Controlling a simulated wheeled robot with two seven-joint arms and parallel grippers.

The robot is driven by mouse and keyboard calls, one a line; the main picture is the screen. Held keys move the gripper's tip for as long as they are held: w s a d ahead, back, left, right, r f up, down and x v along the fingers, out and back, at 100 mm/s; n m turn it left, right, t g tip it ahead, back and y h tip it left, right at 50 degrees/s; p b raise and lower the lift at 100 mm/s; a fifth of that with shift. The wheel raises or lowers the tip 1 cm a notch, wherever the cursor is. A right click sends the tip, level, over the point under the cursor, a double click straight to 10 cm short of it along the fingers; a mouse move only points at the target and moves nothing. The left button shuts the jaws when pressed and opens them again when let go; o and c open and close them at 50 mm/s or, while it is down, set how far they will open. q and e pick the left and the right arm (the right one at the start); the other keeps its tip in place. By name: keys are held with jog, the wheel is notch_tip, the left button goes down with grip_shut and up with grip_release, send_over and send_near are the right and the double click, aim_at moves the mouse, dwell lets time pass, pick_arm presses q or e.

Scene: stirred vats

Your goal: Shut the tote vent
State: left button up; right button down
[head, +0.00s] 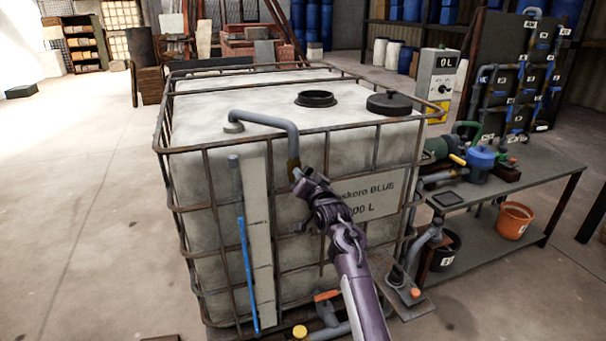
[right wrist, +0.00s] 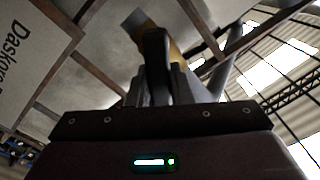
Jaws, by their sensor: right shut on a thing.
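The tote (head: 225,165) is a large whitish tank in a rusty wire cage. A grey vent pipe (head: 262,119) rises from its top, bends over the edge and ends in a brass-coloured valve (head: 293,166) at the front side. My right gripper (head: 301,181) is at this valve. In the right wrist view, its fingers (right wrist: 154,85) are shut on a dark handle (right wrist: 154,52) in front of the yellow-brass valve body (right wrist: 176,52). The handle's exact angle to the pipe is hard to tell. My left gripper is out of view.
The tote's top has an open black port (head: 316,99) and a black lid (head: 389,103). Cage bars run close around my right gripper. A bench (head: 500,185) with pumps stands at right. Orange-handled (head: 327,295) pipework sits low in front. The floor at left is clear.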

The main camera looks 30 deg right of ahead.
jog(key=m+p, duration=0.1)
jog(key=m, duration=0.5)
jog(key=shift+d+f+p, duration=0.1)
jog(key=shift+d+p, duration=0.05)
jog(key=shift+p, duration=0.25)
jog(key=m, duration=0.2)
jog(key=m+p, duration=0.1)
jog(key=m, duration=0.1)
jog(key=shift+f+m, duration=0.2)
jog(key=shift+m, duration=0.4)
jog(key=c, duration=1.3)
grip_release()
jog(key=shift+f, duration=0.1)
